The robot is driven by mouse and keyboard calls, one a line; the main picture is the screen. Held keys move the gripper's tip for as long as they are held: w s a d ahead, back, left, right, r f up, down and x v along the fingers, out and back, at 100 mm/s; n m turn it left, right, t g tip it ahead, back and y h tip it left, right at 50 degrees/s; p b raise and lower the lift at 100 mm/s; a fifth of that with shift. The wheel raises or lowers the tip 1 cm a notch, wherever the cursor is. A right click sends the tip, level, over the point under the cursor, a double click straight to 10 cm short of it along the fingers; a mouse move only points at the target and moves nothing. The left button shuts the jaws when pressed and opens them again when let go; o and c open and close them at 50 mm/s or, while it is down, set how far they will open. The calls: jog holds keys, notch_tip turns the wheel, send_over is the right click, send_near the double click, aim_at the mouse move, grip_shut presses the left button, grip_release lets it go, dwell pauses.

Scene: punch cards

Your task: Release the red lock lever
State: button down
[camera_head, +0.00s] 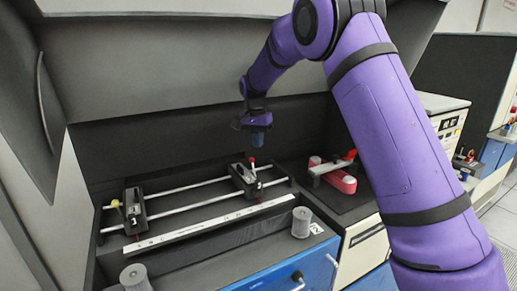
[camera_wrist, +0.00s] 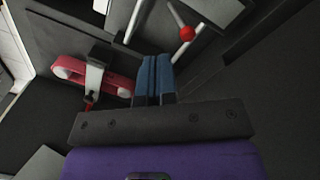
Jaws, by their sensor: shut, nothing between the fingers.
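The red lock lever (camera_head: 252,161) is a thin metal rod with a red ball tip. It stands on the black right carriage (camera_head: 244,178) of a two-rail slide. In the wrist view the red ball (camera_wrist: 187,33) shows beyond and to the right of the fingertips. My gripper (camera_head: 258,145) points down, with its blue fingers just above the lever in the head view. In the wrist view my gripper's blue fingers (camera_wrist: 155,65) are together and hold nothing. A clear gap shows between the fingers and the ball there. The lever's base is partly hidden.
A left carriage (camera_head: 133,207) with a yellow knob sits on the same rails. A pink-red part (camera_head: 332,178) with a grey arm and red knob lies to the right. A white ruler strip (camera_head: 205,225) and a grey knurled cylinder (camera_head: 301,222) are in front. A dark panel stands behind.

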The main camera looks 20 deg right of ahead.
notch_tip(320, 180, up, 8)
jog(key=shift+w+a, duration=0.2)
jog(key=shift+a, duration=0.05)
jog(key=shift+f, duration=0.15)
